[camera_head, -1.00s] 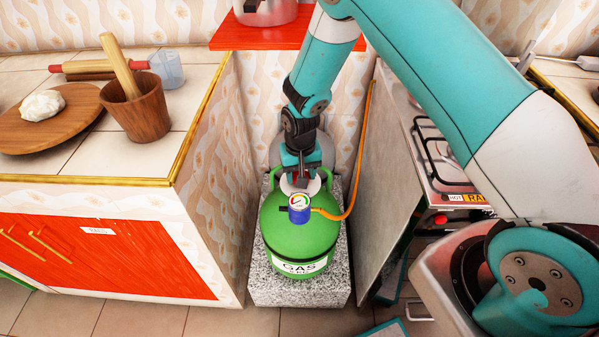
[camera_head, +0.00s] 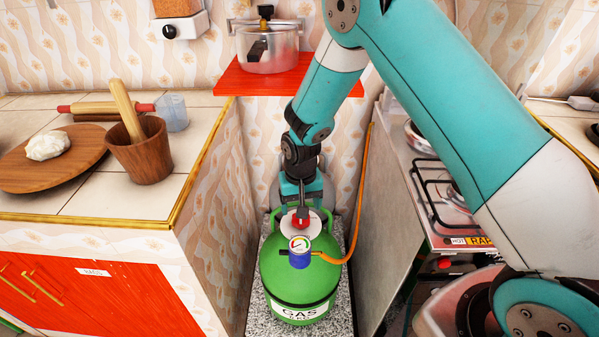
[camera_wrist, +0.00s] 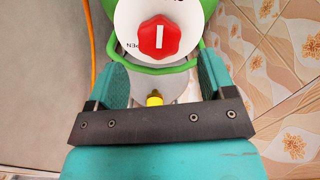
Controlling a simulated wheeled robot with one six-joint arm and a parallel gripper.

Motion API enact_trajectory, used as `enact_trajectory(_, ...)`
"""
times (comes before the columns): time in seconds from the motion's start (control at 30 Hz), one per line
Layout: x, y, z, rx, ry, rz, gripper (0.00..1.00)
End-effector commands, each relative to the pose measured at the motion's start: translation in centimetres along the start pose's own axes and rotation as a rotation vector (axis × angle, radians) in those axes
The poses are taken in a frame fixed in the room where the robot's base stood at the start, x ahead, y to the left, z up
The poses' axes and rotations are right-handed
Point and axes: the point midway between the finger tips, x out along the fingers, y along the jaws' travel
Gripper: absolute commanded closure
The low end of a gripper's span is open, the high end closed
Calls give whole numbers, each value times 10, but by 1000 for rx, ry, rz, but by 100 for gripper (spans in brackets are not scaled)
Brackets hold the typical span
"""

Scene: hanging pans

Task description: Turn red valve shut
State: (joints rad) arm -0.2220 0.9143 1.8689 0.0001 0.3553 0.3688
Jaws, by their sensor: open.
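The red valve (camera_wrist: 159,38) is a small knob with a white bar on a white disc (camera_wrist: 130,20), on top of the green gas cylinder (camera_head: 300,270). Part of a printed word shows on the disc beside the knob. In the head view the red valve (camera_head: 301,218) is partly covered by my gripper (camera_head: 303,205), which is right behind and above it. In the wrist view my gripper (camera_wrist: 160,85) is open, its two teal fingers apart, with the knob beyond and between them.
A gauge with a blue body (camera_head: 299,255) and an orange hose (camera_head: 350,235) sit at the cylinder's front. A counter (camera_head: 195,150) stands left and a grey panel (camera_head: 393,230) right, leaving a narrow gap. A red shelf (camera_head: 240,80) with a pot (camera_head: 268,50) is above.

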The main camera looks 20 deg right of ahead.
Motion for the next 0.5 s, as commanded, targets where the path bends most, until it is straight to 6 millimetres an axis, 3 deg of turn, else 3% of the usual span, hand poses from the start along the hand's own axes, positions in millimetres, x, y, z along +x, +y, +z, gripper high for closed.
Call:
enact_trajectory(0.3, -83, 0, -1, 0, 6, -2, 24)
enact_trajectory(0.5, -118, -1, -1, 0, 6, -2, 24)
